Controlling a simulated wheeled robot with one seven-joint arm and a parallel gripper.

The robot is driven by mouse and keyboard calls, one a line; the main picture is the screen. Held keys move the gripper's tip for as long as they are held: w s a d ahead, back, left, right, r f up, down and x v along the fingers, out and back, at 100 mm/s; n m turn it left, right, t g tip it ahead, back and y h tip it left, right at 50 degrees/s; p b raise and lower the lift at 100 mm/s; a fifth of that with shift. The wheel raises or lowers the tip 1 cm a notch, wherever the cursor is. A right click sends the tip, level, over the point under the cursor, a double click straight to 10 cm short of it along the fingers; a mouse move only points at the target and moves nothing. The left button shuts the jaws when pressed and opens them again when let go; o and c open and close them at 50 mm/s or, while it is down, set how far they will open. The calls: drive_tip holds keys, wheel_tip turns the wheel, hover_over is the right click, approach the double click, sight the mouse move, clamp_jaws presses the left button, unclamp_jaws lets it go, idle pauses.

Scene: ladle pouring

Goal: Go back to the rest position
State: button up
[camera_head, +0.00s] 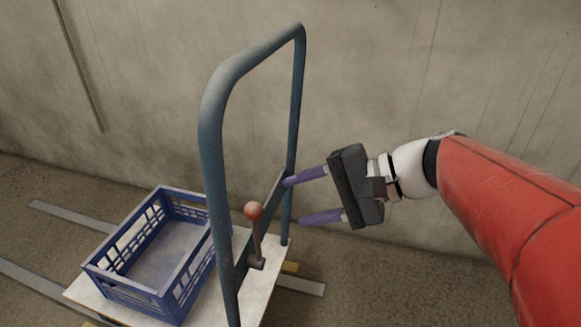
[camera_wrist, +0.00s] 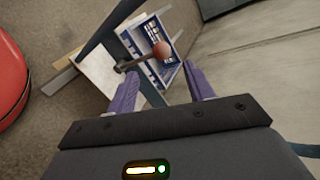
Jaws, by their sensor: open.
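My gripper (camera_head: 302,199) is open and empty, with two purple fingers pointing left in the head view. It is to the right of the blue tubular frame (camera_head: 212,150) of a cart. A lever with a red ball knob (camera_head: 254,211) stands on the frame's crossbar, left of my fingertips and apart from them. In the wrist view, my gripper's fingers (camera_wrist: 163,85) spread on either side of the view toward the lever, and the red knob (camera_wrist: 162,50) shows beyond them, between the fingers and not held.
A blue crate (camera_head: 128,290) sits on the white cart platform (camera_head: 88,291) to the left. Metal rails (camera_head: 40,283) run along the floor. A bare concrete wall (camera_head: 400,60) stands behind. The floor right of the cart (camera_head: 400,285) is clear.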

drive_tip(key=s+d+f+n+t+h+p, duration=0.2)
drive_tip(key=s+d+n+h+p, duration=0.5)
drive_tip(key=d+h, duration=0.3)
drive_tip(key=shift+s+h, duration=0.3)
drive_tip(key=shift+h, duration=0.7)
drive_tip(key=shift+f, duration=0.1)
